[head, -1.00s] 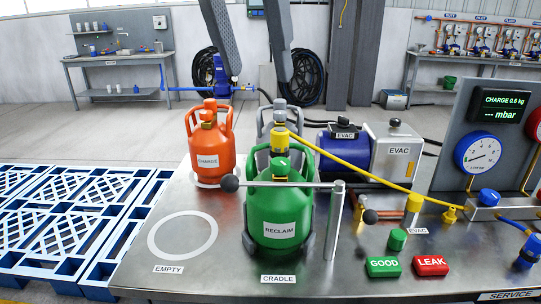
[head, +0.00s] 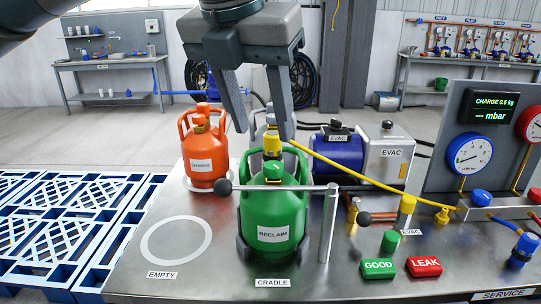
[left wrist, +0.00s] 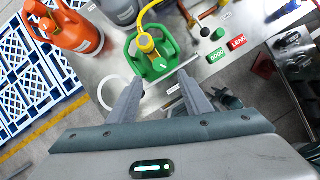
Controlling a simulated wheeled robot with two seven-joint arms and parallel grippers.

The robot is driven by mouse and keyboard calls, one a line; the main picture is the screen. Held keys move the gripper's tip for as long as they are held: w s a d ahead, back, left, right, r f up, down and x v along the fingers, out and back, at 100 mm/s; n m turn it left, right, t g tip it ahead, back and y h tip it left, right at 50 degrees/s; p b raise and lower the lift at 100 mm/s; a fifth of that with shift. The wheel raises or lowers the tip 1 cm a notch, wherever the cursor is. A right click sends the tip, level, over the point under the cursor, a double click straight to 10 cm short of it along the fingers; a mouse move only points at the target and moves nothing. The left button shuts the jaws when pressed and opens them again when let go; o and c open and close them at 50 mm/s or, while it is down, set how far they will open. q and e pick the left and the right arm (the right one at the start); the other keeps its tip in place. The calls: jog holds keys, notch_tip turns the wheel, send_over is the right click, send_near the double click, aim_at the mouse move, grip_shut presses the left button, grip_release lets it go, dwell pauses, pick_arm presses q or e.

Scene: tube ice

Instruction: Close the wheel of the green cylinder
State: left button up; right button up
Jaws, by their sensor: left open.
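The green cylinder (head: 273,213), labelled RECLAIM, stands upright in the cradle on the metal bench. A yellow fitting (head: 272,145) with a yellow hose sits at its top, and a horizontal bar with a dark ball end crosses in front. In the left wrist view the cylinder (left wrist: 158,66) lies beyond the spread fingers (left wrist: 160,92). My right gripper is not in view.
An orange CHARGE cylinder (head: 205,150) stands to the left, with a grey cylinder behind the green one. A blue EVAC pump (head: 336,150) stands behind right. The yellow hose (head: 370,180) runs to the gauge panel. The EMPTY circle (head: 176,239) is bare.

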aim_at(272, 166)
pick_arm(q)
jog(key=x, duration=0.8)
jog(key=shift+d+f, duration=0.1)
jog(key=shift+f, duration=0.05)
jog(key=shift+w, duration=0.1)
jog(key=c, duration=1.1)
